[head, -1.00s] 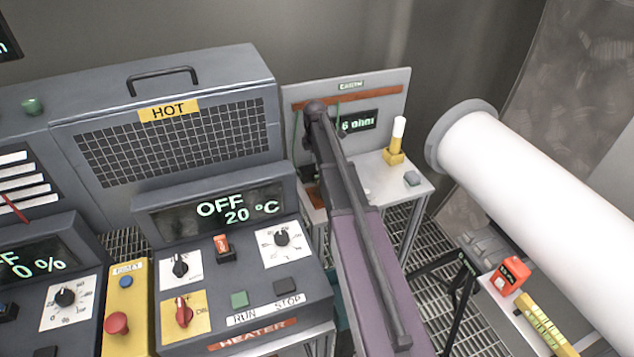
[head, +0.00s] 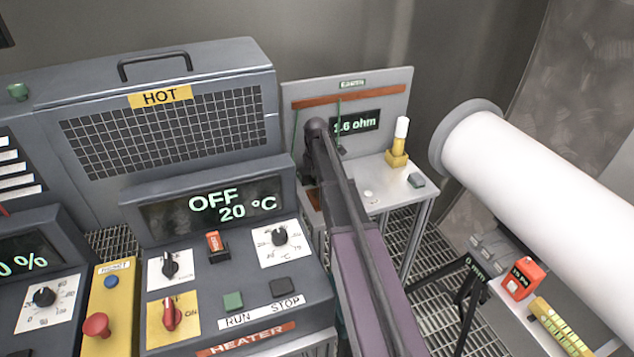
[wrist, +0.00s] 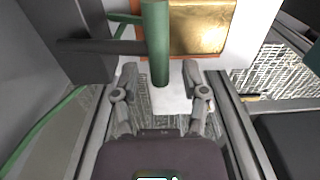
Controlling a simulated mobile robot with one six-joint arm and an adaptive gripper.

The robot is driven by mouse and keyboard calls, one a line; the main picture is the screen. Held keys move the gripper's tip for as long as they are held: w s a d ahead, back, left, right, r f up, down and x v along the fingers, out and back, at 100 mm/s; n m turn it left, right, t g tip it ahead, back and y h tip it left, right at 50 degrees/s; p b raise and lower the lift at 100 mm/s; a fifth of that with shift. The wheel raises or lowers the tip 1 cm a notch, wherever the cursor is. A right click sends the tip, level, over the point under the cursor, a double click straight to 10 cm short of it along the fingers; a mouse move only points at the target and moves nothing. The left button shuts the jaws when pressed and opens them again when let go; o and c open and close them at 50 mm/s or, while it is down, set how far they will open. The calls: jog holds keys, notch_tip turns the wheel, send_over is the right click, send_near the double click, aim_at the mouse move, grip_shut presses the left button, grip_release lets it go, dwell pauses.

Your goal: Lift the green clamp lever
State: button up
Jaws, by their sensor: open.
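The green clamp lever (wrist: 156,40) shows in the wrist view as a green bar running down from the top edge. Its lower end lies between the two fingers of my gripper (wrist: 160,74). The fingers are spread, with a gap on each side of the lever, and I cannot tell whether either touches it. A brass block (wrist: 200,28) is behind the lever to the right. In the head view my arm reaches to the earth station (head: 395,88), and it hides the gripper and the lever.
The earth station's display (head: 354,124) reads 1.6 ohm. A yellow-based white lamp (head: 397,160) and a grey button (head: 416,180) stand on its shelf. The heater panel (head: 235,275) is left of my arm, a large white roll (head: 540,180) right. A green cable (wrist: 45,122) runs at left.

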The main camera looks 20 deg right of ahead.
jog(key=shift+f, duration=0.15)
grip_shut()
jog(key=shift+w+r, duration=0.1)
jog(key=shift+r, duration=0.15)
dwell(0.4)
jog(key=shift+w+r+p, duration=0.25)
jog(key=shift+r+p, duration=0.3)
jog(key=shift+p, duration=0.1)
jog(key=shift+w+r+p, duration=0.2)
jog(key=shift+r+p, duration=0.35)
jog(key=shift+p, duration=0.1)
jog(key=shift+w+r+p, duration=0.65)
jog(key=shift+w, duration=0.6)
jog(key=shift+w+r+p, duration=0.65)
jog(key=shift+w, duration=0.6)
jog(key=shift+w+r+p, duration=0.65)
jog(key=shift+w, duration=0.75)
